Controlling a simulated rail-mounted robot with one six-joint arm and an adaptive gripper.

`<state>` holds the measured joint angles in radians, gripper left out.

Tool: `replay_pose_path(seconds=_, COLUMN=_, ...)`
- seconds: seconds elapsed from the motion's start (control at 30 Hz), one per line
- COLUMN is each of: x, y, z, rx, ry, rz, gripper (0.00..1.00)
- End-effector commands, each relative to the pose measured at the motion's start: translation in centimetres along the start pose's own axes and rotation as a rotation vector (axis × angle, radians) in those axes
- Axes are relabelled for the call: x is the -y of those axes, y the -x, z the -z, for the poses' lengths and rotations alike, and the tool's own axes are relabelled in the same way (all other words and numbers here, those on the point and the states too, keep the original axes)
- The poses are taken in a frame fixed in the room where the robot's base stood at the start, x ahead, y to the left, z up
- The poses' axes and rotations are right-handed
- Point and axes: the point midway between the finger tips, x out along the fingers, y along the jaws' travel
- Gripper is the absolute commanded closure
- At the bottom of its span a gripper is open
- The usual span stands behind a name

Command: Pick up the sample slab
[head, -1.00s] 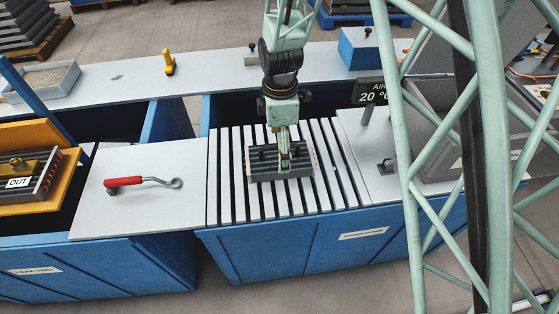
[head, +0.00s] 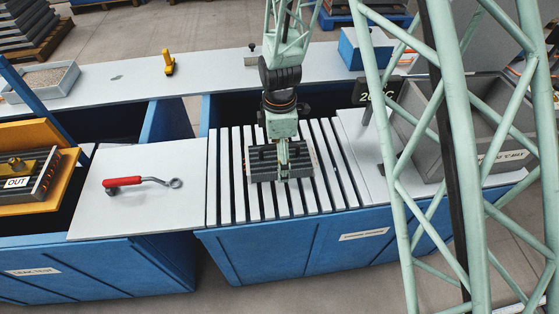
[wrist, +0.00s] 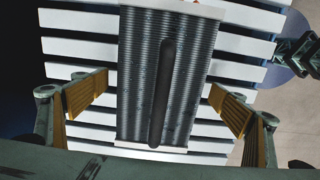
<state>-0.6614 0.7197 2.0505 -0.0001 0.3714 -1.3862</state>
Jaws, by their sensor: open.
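The sample slab (head: 262,172) is a dark grey finned block with pale ends and a black bar along its top. It lies on the white slatted rack (head: 226,190) of the blue bench. My gripper (head: 283,172) hangs above it and hides part of its middle. In the wrist view the slab (wrist: 140,80) stands lengthwise between the two tan-padded fingers of my gripper (wrist: 160,100). The fingers are wide apart, with a gap between each finger and the slab's sides.
An orange tray (head: 62,188) holds another finned unit at far left. A grey bin (head: 480,125) stands at right behind my green lattice structure. A yellow-handled item (head: 169,62) stands on the back shelf.

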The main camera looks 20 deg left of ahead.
Motion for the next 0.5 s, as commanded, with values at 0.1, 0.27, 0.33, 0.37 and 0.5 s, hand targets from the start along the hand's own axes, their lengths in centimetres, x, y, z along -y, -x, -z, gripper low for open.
replay_pose_path(seconds=0.1, x=0.00, y=0.01, z=0.00, rx=0.000, ry=0.000, rz=0.000, gripper=0.10)
replay_pose_path(seconds=0.27, x=0.00, y=0.01, z=0.00, rx=0.000, ry=0.000, rz=0.000, gripper=0.22)
replay_pose_path(seconds=0.33, x=0.00, y=0.01, z=0.00, rx=0.000, ry=0.000, rz=0.000, gripper=0.28)
replay_pose_path(seconds=0.37, x=0.00, y=0.01, z=0.00, rx=0.000, ry=0.000, rz=0.000, gripper=0.31)
replay_pose_path(seconds=0.5, x=0.00, y=0.01, z=0.00, rx=0.000, ry=0.000, rz=0.000, gripper=0.44)
